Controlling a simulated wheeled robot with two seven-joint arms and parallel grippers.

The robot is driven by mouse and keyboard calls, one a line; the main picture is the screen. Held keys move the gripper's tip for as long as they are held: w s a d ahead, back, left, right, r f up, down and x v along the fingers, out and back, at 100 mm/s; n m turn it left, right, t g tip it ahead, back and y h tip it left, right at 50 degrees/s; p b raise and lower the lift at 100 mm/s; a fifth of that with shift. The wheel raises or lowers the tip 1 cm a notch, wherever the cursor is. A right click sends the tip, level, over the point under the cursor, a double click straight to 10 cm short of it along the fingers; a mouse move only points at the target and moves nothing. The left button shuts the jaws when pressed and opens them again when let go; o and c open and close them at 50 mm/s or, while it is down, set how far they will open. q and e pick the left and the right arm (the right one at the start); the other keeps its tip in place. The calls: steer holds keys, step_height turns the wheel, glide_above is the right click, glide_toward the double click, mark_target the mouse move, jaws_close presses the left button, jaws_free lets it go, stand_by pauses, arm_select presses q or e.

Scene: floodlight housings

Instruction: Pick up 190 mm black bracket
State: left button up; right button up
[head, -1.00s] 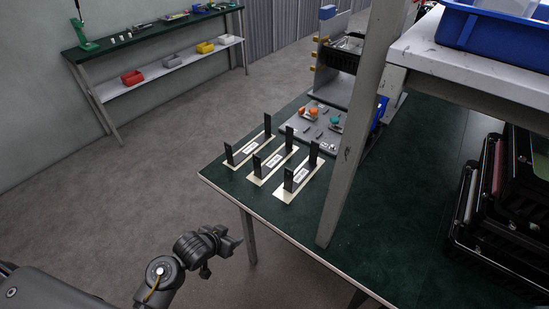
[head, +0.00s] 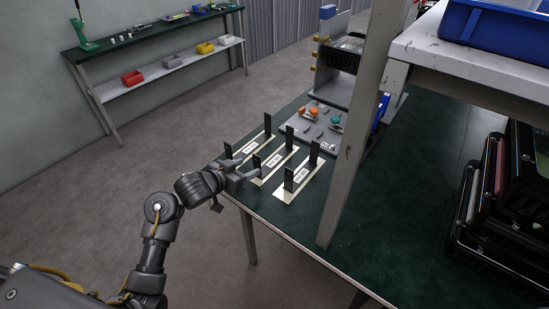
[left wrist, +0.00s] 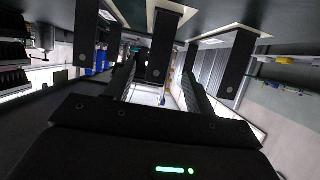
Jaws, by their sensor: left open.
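Three pale strips lie side by side near the table's left corner: a left one (head: 252,151), a middle one (head: 277,166) and a right one (head: 301,183). Each has a small label, too small to read, and black upright plates near its ends. I cannot tell which is the 190 mm bracket. My left gripper (head: 247,167) is open at the near ends of the left and middle strips, partly hiding them. In the left wrist view, a black upright (left wrist: 168,42) shows between and beyond the open fingers (left wrist: 158,78), with another upright (left wrist: 234,64) to the right.
A grey fixture board (head: 318,125) with orange and teal knobs lies behind the strips. A shelf post (head: 349,140) stands right of them. Black crates (head: 500,200) are at the far right, and a blue bin (head: 500,25) is on the shelf. The green table front is clear.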

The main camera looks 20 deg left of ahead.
mark_target(256, 163)
arm_select(q)
steer(key=shift+b+x, duration=0.3)
steer(key=shift+x, duration=2.95)
steer(key=shift+c, duration=0.8)
steer(key=c, duration=1)
steer(key=shift+r, duration=0.1)
jaws_close()
arm_select(e)
steer(key=shift+w+d+f, duration=0.15)
steer(key=shift+d+f, duration=0.15)
steer(key=shift+d, duration=0.15)
arm_select(q)
steer(key=shift+r, duration=0.1)
